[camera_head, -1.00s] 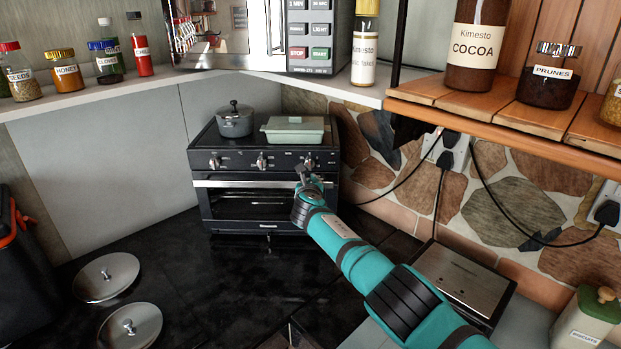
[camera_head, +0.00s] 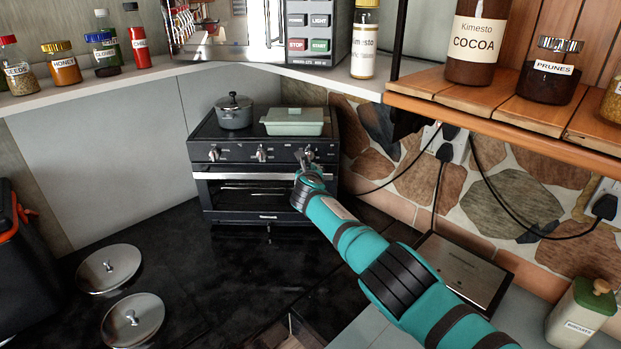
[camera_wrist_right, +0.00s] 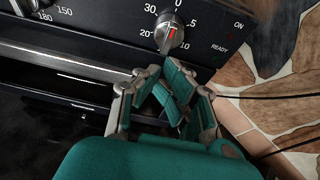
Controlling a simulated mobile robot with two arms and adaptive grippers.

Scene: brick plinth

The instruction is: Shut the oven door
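The black oven (camera_head: 265,170) stands against the back corner, with knobs along its top front. Its door (camera_head: 240,216) has a pale horizontal handle (camera_head: 230,176) below the knobs. The door looks upright at the oven front; I cannot tell whether a small gap remains. My right gripper (camera_head: 304,155) is in front of the oven's right side, by the right knob. The wrist view shows its fingers (camera_wrist_right: 161,70) close together and empty, just below a timer knob (camera_wrist_right: 169,35). Contact is unclear. My right arm hides the door's lower right corner. My left gripper is out of view.
A grey pot (camera_head: 234,113) and a pale green lidded dish (camera_head: 295,122) sit on the oven. Two metal lids (camera_head: 108,268) lie on the dark counter at left. A steel appliance (camera_head: 462,270) stands at right. The counter before the oven is clear.

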